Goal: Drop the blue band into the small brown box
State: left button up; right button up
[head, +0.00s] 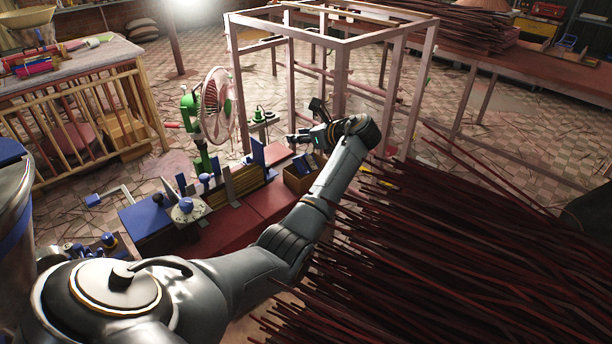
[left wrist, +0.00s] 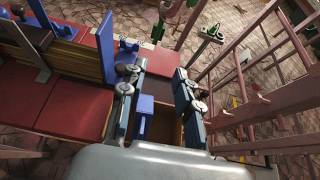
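The small brown box (head: 297,182) stands at the right end of the red bench, below my left gripper (head: 303,138). In the left wrist view, the box (left wrist: 168,128) shows between and beneath the fingers of my left gripper (left wrist: 158,95). These fingers are wide apart. A blue piece (left wrist: 143,112), which looks like the blue band, shows between them, nearer the left finger. It appears in or just over the box's left side; I cannot tell whether it rests on the bottom. The gripper does not pinch it. My right gripper is out of view.
The red bench (head: 267,199) carries upright blue plates (head: 258,153) left of the box. A green fan (head: 213,105) stands behind. A metal frame (head: 340,75) rises beyond my left gripper, and a heap of dark red sticks (head: 430,250) fills the right.

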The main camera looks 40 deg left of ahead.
pick_arm(q)
jog(key=w+v, duration=0.1)
jog(key=v, duration=1.1)
jog(key=shift+s, duration=0.45)
jog(key=shift+f, duration=0.15)
